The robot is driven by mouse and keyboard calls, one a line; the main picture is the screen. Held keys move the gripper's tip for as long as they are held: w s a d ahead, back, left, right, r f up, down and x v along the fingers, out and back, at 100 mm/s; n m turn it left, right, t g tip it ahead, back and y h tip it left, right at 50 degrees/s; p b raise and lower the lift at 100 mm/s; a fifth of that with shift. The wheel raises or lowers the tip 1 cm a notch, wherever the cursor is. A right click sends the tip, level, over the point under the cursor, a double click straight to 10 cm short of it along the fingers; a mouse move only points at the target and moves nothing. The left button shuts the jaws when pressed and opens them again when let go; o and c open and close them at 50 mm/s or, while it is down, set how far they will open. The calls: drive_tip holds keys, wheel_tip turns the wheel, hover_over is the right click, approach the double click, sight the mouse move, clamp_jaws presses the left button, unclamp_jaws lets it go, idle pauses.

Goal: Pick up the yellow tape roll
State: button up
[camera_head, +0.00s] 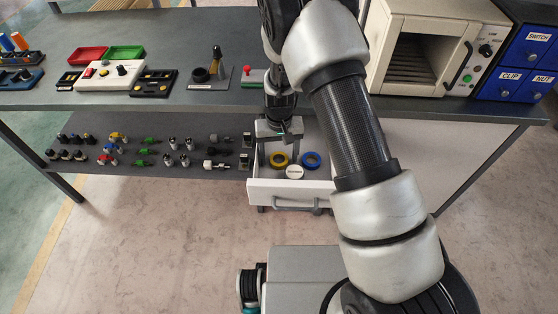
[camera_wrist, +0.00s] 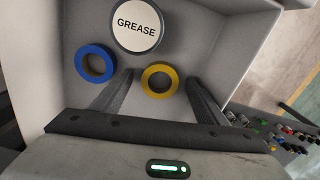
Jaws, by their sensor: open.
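The yellow tape roll (camera_head: 279,160) lies in an open white drawer (camera_head: 290,189) under the workbench. In the wrist view the yellow tape roll (camera_wrist: 159,68) shows as a ring between my two fingers, farther off toward the drawer floor. My gripper (camera_head: 278,143) points down over the drawer, open and empty. In the wrist view my gripper (camera_wrist: 160,92) has its fingers spread on either side of the roll. I cannot tell how high the fingertips are above it.
A blue tape roll (camera_head: 311,159) and a white tin (camera_head: 294,172) marked GREASE (camera_wrist: 137,25) lie beside the yellow roll. The drawer walls surround them closely. The workbench top (camera_head: 214,101) overhangs behind, and a lower shelf (camera_head: 189,172) with several small parts is left of the drawer.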

drive_tip(key=c, duration=1.1)
drive_tip(key=shift+c, duration=0.2)
